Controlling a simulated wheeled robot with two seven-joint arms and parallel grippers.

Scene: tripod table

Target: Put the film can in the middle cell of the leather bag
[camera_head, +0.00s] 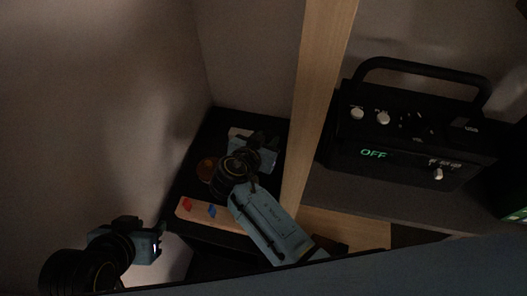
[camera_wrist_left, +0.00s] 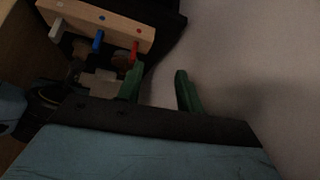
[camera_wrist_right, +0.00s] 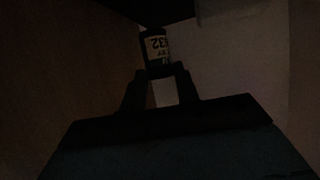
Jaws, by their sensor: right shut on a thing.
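The film can (camera_wrist_right: 156,50), dark with a pale printed label, is between the fingertips of my right gripper (camera_wrist_right: 161,76), which is shut on it. In the head view my right gripper (camera_head: 262,146) is over the dark tabletop, and the can cannot be made out there. My left gripper (camera_head: 158,243) is at the lower left, off the table. In the left wrist view its green fingers (camera_wrist_left: 160,84) are apart with nothing between them. I cannot clearly make out the leather bag or its cells in this dim light.
A wooden block with coloured pegs (camera_head: 222,217) lies near the table's front edge. A brown round thing (camera_head: 206,169) is left of my right wrist. A wooden post (camera_head: 312,105) stands right of my right gripper. Beyond it a black radio (camera_head: 410,135) sits on a shelf.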

